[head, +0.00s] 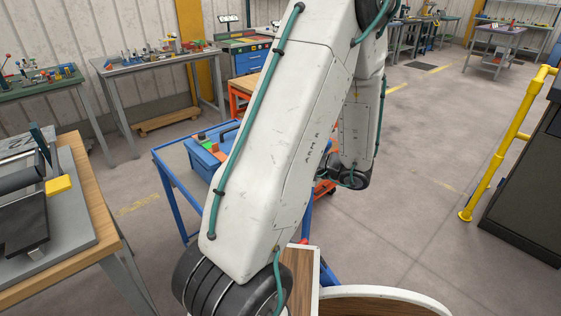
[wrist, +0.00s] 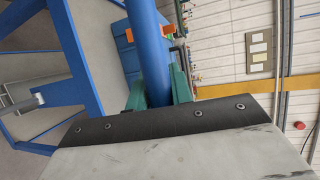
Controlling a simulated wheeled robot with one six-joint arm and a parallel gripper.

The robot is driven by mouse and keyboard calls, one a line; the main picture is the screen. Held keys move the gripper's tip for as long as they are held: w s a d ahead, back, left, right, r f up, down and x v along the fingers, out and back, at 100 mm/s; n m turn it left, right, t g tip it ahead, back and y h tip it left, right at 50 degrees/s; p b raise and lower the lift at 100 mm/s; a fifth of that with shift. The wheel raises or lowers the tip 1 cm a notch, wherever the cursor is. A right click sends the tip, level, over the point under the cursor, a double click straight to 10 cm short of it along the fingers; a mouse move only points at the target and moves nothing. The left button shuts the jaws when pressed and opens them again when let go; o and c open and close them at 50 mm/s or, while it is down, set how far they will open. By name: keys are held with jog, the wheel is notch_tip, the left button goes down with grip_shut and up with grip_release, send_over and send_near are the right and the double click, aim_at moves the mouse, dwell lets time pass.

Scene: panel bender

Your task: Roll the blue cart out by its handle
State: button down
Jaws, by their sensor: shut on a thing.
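The blue cart (head: 168,184) stands left of centre in the head view, with its right part hidden behind my arm. A blue toolbox (head: 203,157) sits on its top, with orange and green items by it. In the wrist view the cart's blue frame (wrist: 86,62) fills the left side. The cart's round blue handle (wrist: 148,45) runs down between the green fingers of my gripper (wrist: 158,88). The fingers are shut on the handle, one on each side. In the head view my arm hides the gripper and the handle.
A wooden-topped bench (head: 92,225) with a dark machine stands close on the left. Workbenches with tools (head: 160,62) line the back wall. A yellow rail (head: 505,145) and a dark cabinet (head: 530,195) stand on the right. The floor (head: 410,190) between the arm and the rail is clear.

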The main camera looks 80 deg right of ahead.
jog(key=c, duration=1.3)
grip_release()
jog(key=shift+o, duration=0.2)
jog(key=v, duration=0.7)
jog(key=shift+s, duration=0.4)
jog(key=shift+a, duration=0.15)
